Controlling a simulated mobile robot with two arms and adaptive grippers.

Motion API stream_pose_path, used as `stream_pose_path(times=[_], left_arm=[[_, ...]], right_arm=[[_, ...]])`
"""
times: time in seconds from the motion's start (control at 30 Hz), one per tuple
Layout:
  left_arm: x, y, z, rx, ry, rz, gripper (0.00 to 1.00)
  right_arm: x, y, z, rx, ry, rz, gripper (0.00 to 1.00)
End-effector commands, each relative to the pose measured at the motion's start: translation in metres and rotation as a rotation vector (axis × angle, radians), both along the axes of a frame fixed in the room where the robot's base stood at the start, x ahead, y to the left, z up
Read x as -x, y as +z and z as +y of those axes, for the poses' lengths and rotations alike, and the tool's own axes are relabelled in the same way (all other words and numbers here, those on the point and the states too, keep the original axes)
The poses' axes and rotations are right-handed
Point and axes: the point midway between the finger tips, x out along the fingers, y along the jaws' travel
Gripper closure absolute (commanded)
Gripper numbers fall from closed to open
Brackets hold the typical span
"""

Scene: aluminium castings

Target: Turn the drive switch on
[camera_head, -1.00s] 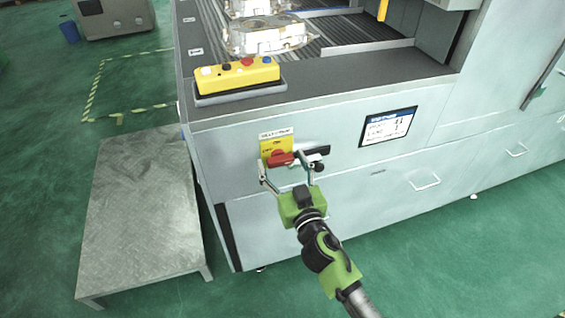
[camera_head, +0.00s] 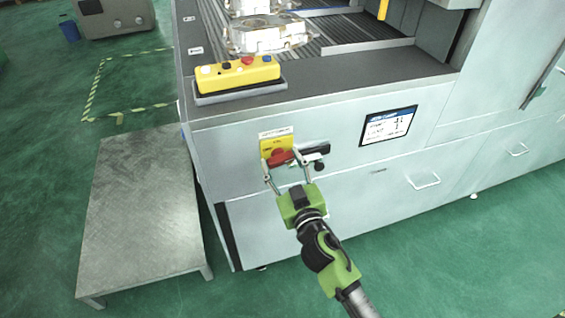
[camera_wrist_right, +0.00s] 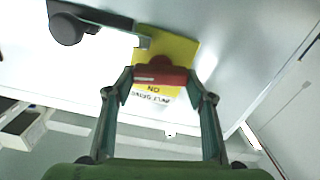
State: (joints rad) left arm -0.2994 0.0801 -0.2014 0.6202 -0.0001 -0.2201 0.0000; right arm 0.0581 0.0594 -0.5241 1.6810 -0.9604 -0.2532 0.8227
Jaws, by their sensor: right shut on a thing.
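The drive switch is a red handle (camera_head: 279,157) on a yellow plate (camera_head: 274,144) on the machine's front panel. In the right wrist view the red handle (camera_wrist_right: 160,77) lies across the lower part of the yellow plate (camera_wrist_right: 178,48), with a label below it, upside down in that view, that includes "ON". My right gripper (camera_head: 284,164) reaches up to the switch; its two fingers close on the ends of the handle, as the right wrist view shows (camera_wrist_right: 160,82). My left gripper is out of view.
A black handle with a round knob (camera_head: 317,155) sits just right of the switch. A small screen (camera_head: 388,126) is farther right. A yellow button box (camera_head: 237,75) stands on the ledge above. A metal platform (camera_head: 140,215) stands on the floor at left.

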Motion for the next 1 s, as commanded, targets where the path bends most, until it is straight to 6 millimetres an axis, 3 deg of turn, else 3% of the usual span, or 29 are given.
stream_pose_path(times=[1.0], left_arm=[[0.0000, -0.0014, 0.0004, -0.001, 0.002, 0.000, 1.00]], right_arm=[[0.0011, -0.0039, 0.0034, 0.913, 0.000, -0.294, 0.72]])
